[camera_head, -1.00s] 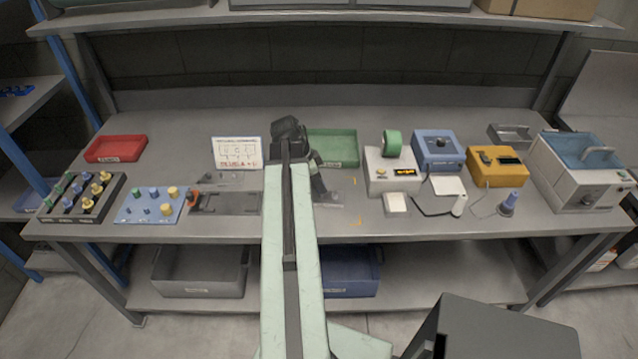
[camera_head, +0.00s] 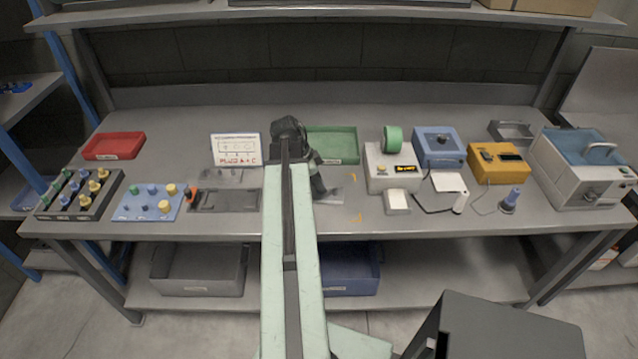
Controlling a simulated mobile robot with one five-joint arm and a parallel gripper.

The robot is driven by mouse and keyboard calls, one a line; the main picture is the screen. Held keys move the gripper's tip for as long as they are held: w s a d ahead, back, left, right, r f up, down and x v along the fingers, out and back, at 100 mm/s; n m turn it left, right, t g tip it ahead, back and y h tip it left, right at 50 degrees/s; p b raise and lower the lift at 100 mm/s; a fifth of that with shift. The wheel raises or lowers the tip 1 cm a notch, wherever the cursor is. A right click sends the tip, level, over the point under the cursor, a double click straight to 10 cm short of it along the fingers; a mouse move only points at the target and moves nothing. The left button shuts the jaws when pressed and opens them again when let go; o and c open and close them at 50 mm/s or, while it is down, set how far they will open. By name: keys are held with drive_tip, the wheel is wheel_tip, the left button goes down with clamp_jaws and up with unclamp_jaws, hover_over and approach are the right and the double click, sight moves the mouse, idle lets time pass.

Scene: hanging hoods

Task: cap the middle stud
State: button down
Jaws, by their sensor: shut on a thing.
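My gripper (camera_head: 322,192) is at the end of my mint arm, low over the middle of the bench. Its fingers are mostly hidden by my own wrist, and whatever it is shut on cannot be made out. A small grey fixture (camera_head: 228,174) with tiny upright bits, perhaps the studs, stands left of my arm, below a white sign (camera_head: 236,150). Which stud is the middle one is too small to tell. A light blue board (camera_head: 133,212) at left holds several blue and yellow knob-like pieces. A dark rack (camera_head: 98,208) beside it holds green, blue and yellow ones.
A dark tray (camera_head: 235,203) and an orange-black tool (camera_head: 191,196) lie left of my arm. A red bin (camera_head: 114,147) and a green bin (camera_head: 340,145) stand further back. Several devices crowd the right side, including a white box with a green roll (camera_head: 392,139).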

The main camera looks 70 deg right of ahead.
drive_tip(key=shift+f+b, duration=0.6)
drive_tip(key=shift+f, duration=0.05)
drive_tip(key=c, duration=1.1)
unclamp_jaws()
drive_tip(key=shift+r, duration=0.15)
drive_tip(key=p+v, duration=0.7)
drive_tip(key=shift+r, duration=0.25)
drive_tip(key=shift+w+a, duration=0.15)
